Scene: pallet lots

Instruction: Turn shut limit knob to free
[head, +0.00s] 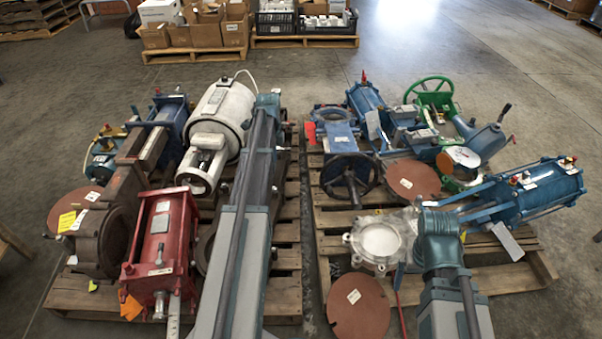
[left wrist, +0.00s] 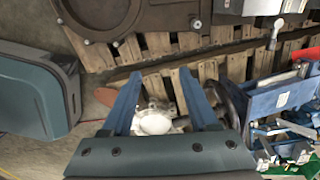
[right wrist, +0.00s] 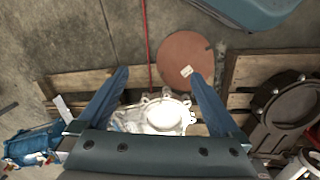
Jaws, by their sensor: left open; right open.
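I cannot single out a limit knob in any view. Several valve actuators lie on the pallets: a red one (head: 160,240), a blue cylinder (head: 545,190) with small coloured fittings on top, and a blue one (head: 366,100) with a red fitting. A silver round flange body (head: 380,240) lies near my right arm; it shows in the left wrist view (left wrist: 155,120) and the right wrist view (right wrist: 160,115). My left gripper (left wrist: 160,72) is open and empty. My right gripper (right wrist: 160,73) is open and empty, the flange body showing between its fingers.
Wooden pallets stand left (head: 285,285) and right (head: 515,278). Cartons (head: 235,30) and black crates (head: 275,22) stand behind.

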